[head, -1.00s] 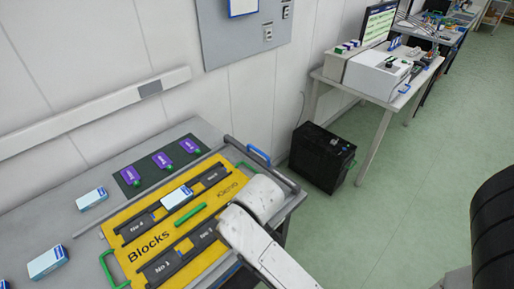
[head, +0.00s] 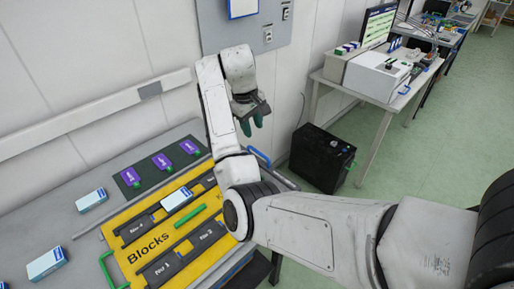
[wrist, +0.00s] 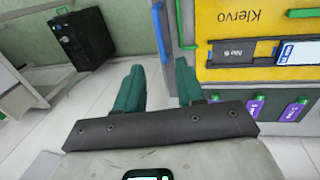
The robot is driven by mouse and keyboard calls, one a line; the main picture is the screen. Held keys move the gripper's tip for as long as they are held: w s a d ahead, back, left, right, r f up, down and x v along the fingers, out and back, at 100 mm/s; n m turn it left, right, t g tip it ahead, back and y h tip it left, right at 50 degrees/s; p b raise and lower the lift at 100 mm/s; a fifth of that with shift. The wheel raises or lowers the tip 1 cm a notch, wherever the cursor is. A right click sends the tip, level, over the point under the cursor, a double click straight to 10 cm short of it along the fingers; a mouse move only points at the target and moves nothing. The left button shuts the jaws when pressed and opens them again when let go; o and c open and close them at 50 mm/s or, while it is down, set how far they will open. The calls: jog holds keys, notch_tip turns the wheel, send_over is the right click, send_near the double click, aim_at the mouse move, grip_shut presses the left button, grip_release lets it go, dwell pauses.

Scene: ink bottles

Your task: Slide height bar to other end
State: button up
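No part is labelled as the height bar, so I cannot tell for certain which it is. A pale bar with a blue handle (head: 258,156) runs along the right end of the workbench, beside the yellow board (head: 150,243). The blue handle also shows in the wrist view (wrist: 159,30), just beyond my fingertips and between them. My gripper (head: 251,124) hangs fingers-down past the bench's right end, in front of the wall, apart from the bar. In the wrist view my gripper (wrist: 158,68) has its two green fingers spread with nothing between them. My arm hides part of the bar and board.
A wall rail with a grey block (head: 150,89) runs above the bench. A dark panel with purple tags (head: 162,160) and blue-white boxes (head: 47,262) lie on the bench. A black case (head: 322,157) stands on the floor at right. Open floor lies beyond.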

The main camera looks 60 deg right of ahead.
aim_at(258, 152)
jog(key=f, duration=0.3)
jog(key=d+f, duration=0.1)
jog(key=f, duration=0.3)
jog(key=d+f, duration=0.1)
jog(key=f, duration=0.2)
jog(key=shift+s+f, duration=0.2)
jog(key=shift+s, duration=0.1)
grip_shut()
